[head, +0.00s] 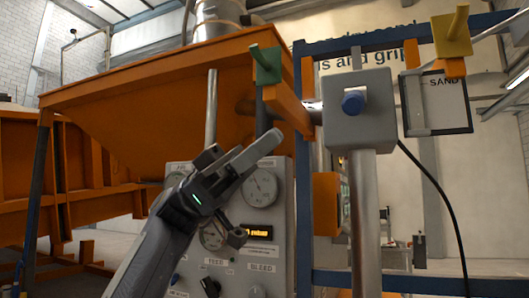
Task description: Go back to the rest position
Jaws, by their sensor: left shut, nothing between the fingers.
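My left gripper (261,150) is the only gripper in the head view. Its arm rises from the bottom edge, left of the middle. The fingers point up and to the right and are shut, with nothing between them. The gripper is in front of the grey control panel (268,222) and hides part of its face and gauges. I cannot tell from this view whether it touches anything. My right gripper is not in view.
A large orange hopper (150,80) fills the upper left. A grey box with a blue knob (353,102) stands on a metal post (364,220) to the right. A green square plate with a peg (267,64) is above the gripper. A framed SAND sign (436,102) hangs at right.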

